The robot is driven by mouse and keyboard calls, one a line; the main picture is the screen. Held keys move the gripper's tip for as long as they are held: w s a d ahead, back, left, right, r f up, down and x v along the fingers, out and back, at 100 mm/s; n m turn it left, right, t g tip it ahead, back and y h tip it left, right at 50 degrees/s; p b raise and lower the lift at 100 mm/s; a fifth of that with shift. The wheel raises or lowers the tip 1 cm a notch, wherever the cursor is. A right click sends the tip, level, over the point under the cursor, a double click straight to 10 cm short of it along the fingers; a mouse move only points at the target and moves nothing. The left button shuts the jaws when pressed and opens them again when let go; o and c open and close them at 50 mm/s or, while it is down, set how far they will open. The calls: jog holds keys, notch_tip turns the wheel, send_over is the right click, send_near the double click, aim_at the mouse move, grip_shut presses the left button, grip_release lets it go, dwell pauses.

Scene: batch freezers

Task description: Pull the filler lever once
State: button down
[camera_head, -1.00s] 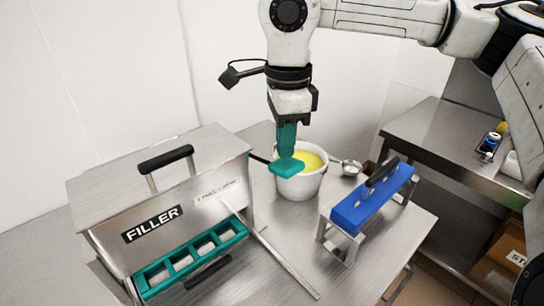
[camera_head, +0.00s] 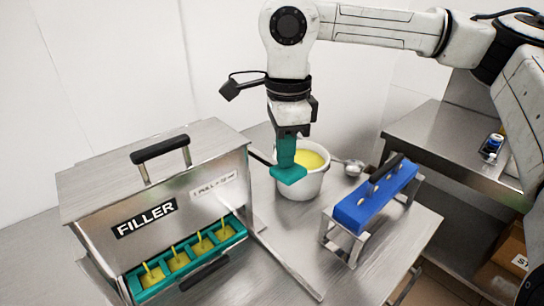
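The steel filler box (camera_head: 95,200) stands at the left of the table, marked FILLER, with a black handle on its lid. Its dark lever (camera_head: 259,157) sticks out from the right side toward my gripper. My gripper (camera_head: 288,174), with teal fingers, points down at the lever's outer end, which is hidden behind the fingers. I cannot see a gap between the fingers or whether they hold the lever. A teal mould (camera_head: 228,231) with several compartments sits under the filler's front, and thin yellow streams run down into it.
A white bucket of yellow mix (camera_head: 300,188) stands just behind my gripper. A blue mould (camera_head: 360,208) on a metal stand is to the right, with a small metal scoop (camera_head: 353,168) behind it. A steel side table (camera_head: 455,137) stands farther right.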

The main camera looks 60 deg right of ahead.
aim_at(285, 171)
jog(key=shift+f+b, duration=1.8)
jog(key=shift+f, duration=0.45)
jog(key=shift+r, duration=0.15)
jog(key=shift+r+p, duration=2.35)
jog(key=shift+r, duration=1.5)
jog(key=shift+r, duration=0.1)
notch_tip(285, 171, up, 5)
jog(key=p, duration=0.3)
